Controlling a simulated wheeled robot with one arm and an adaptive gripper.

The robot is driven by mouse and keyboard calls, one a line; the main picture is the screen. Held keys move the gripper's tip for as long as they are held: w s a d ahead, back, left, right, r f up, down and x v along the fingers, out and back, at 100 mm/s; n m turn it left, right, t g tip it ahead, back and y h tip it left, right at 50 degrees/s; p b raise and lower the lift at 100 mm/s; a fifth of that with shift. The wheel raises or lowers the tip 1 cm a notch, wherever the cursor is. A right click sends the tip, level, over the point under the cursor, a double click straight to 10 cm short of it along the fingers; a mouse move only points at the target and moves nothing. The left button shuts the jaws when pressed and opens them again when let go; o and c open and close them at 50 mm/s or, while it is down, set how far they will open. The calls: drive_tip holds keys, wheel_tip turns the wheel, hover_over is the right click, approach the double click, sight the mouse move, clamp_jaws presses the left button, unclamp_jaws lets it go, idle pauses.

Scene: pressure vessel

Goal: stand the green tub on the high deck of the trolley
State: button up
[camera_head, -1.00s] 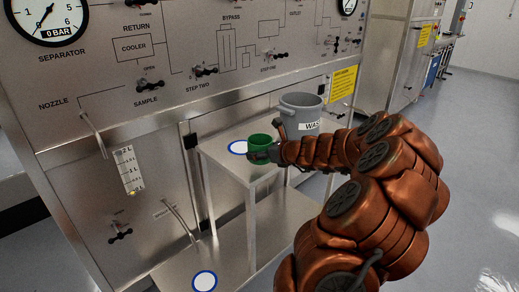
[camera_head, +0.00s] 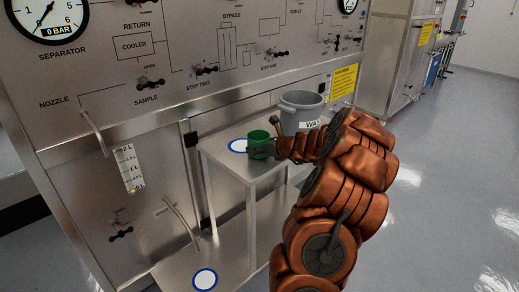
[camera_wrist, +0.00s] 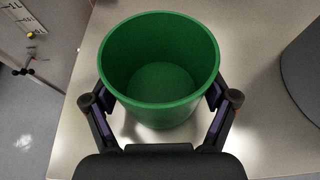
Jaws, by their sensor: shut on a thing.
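I cannot tell whether the tub's base touches the deck. The gripper hides part of the tub's near side in the head view.
A grey waste bucket (camera_head: 301,110) stands on the high deck, right of the tub. The panel (camera_head: 150,60) with valves rises behind. The low deck (camera_head: 228,264) bears another blue-ringed disc (camera_head: 204,280). Open floor (camera_head: 440,200) lies to the right.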

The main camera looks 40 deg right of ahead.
drive_tip(key=shift+f, duration=0.3)
drive_tip(key=shift+f, duration=0.15)
drive_tip(key=o, duration=1.6)
drive_tip(key=shift+o, duration=0.2)
